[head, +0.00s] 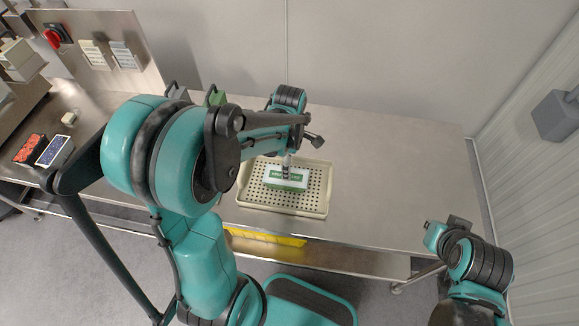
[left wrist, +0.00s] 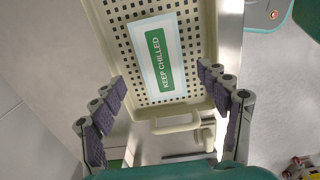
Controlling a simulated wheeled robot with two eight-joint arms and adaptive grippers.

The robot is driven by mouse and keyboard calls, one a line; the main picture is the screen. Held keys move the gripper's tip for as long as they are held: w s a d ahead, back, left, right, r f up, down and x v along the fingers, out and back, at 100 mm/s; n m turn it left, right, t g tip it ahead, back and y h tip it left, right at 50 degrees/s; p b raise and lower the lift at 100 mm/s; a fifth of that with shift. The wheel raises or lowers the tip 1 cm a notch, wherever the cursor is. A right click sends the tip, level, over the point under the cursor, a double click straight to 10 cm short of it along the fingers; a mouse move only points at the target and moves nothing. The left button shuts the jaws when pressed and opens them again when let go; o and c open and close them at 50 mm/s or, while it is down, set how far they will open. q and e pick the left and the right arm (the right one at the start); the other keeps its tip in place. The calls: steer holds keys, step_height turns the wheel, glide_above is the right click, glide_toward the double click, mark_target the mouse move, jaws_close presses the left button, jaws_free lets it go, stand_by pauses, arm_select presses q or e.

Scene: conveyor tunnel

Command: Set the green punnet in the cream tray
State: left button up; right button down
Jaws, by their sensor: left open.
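The cream tray (head: 244,203) lies on the metal bench, with a perforated floor and a green-and-white "KEEP CHILLED" label inside. No punnet shows in it. It also fills the upper middle of the left wrist view (left wrist: 106,54), with a loop handle on its near end. My left gripper (head: 288,163) is above the tray, pointing down; in the left wrist view its fingers (left wrist: 162,122) are apart with nothing held between them. A green object with a dark handle (head: 216,97), perhaps the green punnet, stands at the bench's back, partly hidden by my arm. My right gripper (head: 446,231) is off the bench's right front.
A grey handled object (head: 177,93) stands beside the green one. A yellow item (head: 265,237) lies below the bench's front edge. The bench right of the tray is clear.

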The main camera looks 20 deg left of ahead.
arm_select(q)
steer(key=s+d+r+m+t, duration=0.4)
steer(key=s+r+m+t, duration=0.3)
steer(key=m, duration=1.4)
steer(key=shift+w+r+p+v, duration=0.3)
steer(key=shift+w+p+v, duration=0.1)
steer(key=shift+v, duration=2.65)
